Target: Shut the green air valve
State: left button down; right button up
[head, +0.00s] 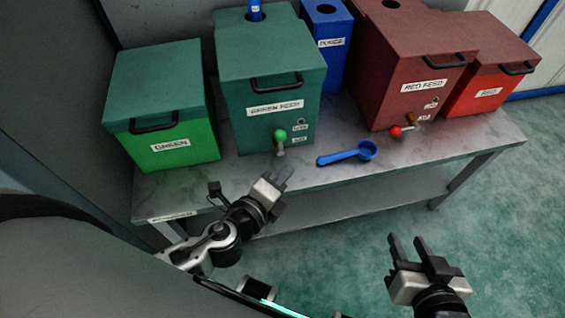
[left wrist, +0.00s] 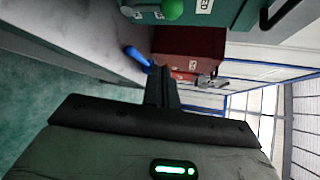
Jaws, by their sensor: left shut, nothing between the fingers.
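The green valve is a round green knob (head: 280,135) with a short metal stem below it, low on the front of the dark green box labelled GREEN FEED (head: 268,70). In the left wrist view the green knob (left wrist: 172,9) shows at the top edge, apart from my fingers. My left gripper (head: 281,176) is shut and empty, in front of the table edge and below the knob. Its closed fingers also show in the left wrist view (left wrist: 162,85). My right gripper (head: 407,243) is open and empty over the floor at the lower right.
A blue scoop (head: 347,154) lies on the grey table (head: 225,180) right of the valve. A green box (head: 165,110) stands left. A blue box (head: 327,45), a dark red RED FEED box (head: 405,65) with a red knob (head: 396,131), and a red box (head: 490,75) stand right.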

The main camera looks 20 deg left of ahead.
aim_at(280, 142)
pick_arm(q)
jog(key=x, duration=0.9)
jog(key=a, duration=0.1)
jog(key=a+r, duration=0.1)
jog(key=a+p, duration=0.1)
jog(key=shift+s+a+r, duration=0.2)
jog(key=shift+s+a, duration=0.2)
pick_arm(e)
jog(key=shift+r, duration=0.15)
